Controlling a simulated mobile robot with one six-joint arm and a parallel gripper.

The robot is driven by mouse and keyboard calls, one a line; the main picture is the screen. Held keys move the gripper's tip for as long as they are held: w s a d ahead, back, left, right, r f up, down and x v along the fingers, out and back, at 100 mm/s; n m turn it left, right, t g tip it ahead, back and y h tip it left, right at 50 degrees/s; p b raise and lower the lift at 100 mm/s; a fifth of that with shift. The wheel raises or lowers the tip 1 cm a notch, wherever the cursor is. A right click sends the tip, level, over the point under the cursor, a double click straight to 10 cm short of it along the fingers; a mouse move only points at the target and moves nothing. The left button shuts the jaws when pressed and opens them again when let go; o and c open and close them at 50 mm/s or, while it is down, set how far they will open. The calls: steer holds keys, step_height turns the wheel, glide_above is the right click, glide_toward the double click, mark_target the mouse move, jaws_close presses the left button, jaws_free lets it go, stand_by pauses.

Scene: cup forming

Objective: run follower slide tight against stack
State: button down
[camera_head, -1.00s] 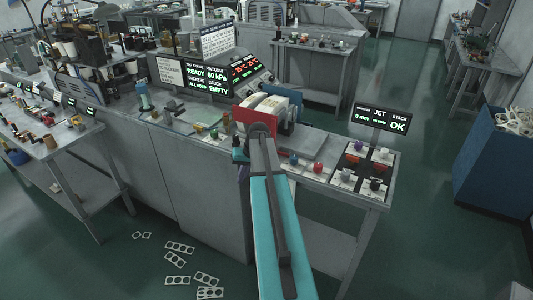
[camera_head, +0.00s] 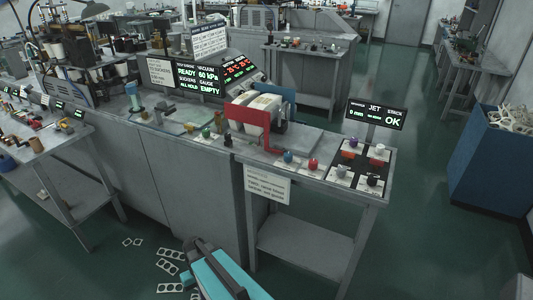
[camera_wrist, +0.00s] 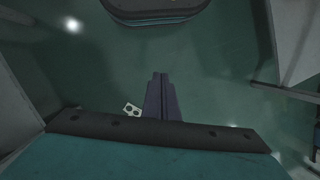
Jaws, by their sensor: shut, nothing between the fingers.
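A pale stack (camera_head: 266,102) lies in a feeder on the long grey bench in the head view. A red plate (camera_head: 247,122) stands at its near side and a blue plate (camera_head: 279,95) at its far side. Which part is the follower slide I cannot tell for sure, nor whether the red plate touches the stack. My gripper (camera_wrist: 160,80) shows in the wrist view as two dark purple fingers, shut and empty, over the green floor. It is low, away from the bench; in the head view only my teal arm shows clearly.
Coloured knobs (camera_head: 313,164) and a black control panel (camera_head: 360,165) sit on the bench's right end. A paper notice (camera_head: 267,184) hangs at its front. Punched strips (camera_head: 170,267) lie on open floor.

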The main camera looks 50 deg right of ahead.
steer(key=s+a+f+n+g+h+b, duration=0.1)
steer(key=s+a+f, duration=0.3)
steer(key=s, duration=0.5)
steer(key=s+a+f+n+g+h+b, duration=0.1)
steer(key=s+a+f, duration=0.3)
steer(key=s, duration=0.5)
step_height(320, 180, down, 3)
steer(key=shift+s+a+r+n+g+b, duration=0.2)
steer(key=shift+s+n+g+b, duration=0.1)
steer(key=shift+n+g+b, duration=0.25)
steer(key=shift+a, duration=0.15)
